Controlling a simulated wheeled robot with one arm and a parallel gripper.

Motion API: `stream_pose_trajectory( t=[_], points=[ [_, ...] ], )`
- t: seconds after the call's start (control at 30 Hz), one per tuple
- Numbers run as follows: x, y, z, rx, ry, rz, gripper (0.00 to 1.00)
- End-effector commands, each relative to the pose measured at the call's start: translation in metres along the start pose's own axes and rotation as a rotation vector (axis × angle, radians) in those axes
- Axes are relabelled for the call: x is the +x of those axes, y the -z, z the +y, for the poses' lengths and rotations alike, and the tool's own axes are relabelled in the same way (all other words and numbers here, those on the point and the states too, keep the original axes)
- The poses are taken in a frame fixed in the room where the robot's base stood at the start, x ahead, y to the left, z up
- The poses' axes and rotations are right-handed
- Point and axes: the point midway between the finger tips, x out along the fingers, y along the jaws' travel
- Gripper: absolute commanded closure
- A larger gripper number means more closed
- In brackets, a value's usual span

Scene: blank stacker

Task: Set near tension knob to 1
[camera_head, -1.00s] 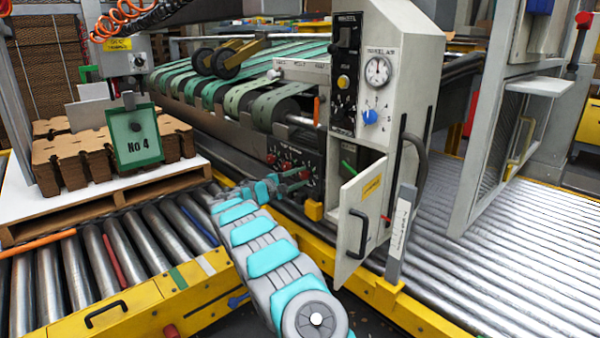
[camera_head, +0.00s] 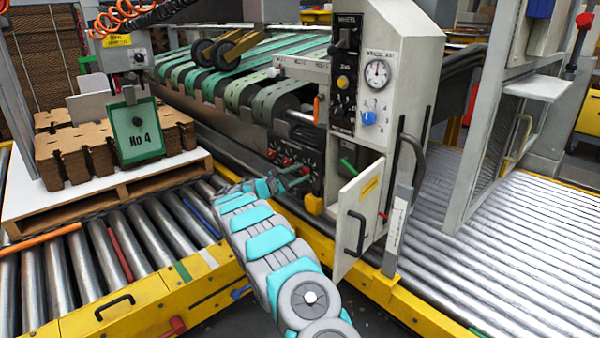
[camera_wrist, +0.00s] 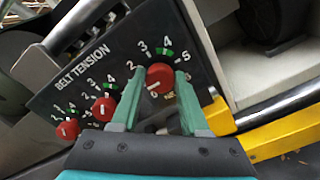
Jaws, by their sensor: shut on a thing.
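The belt tension panel (camera_wrist: 85,60) is dark and carries three red knobs in a row with white numbers and green marks. The near tension knob (camera_wrist: 160,77) is the rightmost and largest in the wrist view. Its white mark points to the lower left, close to the 0. My gripper (camera_wrist: 158,84) has teal fingers on either side of this knob and is shut on it. The left finger covers part of the scale, so the 1 is hidden. In the head view my gripper (camera_head: 298,177) reaches the panel's right end, and the knob is small there.
The other two red knobs (camera_wrist: 103,108) (camera_wrist: 68,130) sit left of my gripper. A yellow block (camera_wrist: 216,117) is close to the right finger. In the head view an open cabinet door (camera_head: 358,215) stands right of my arm, and a roller conveyor (camera_head: 110,255) lies to the left.

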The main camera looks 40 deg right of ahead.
Motion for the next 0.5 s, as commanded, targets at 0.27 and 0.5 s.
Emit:
stream_pose_trajectory(
  t=[0.27, 0.5],
  points=[
    [-0.0004, 0.0011, 0.0001, -0.006, -0.001, 0.002, 1.00],
    [-0.0003, 0.0010, 0.0000, -0.005, -0.001, 0.002, 0.44]
  ],
)
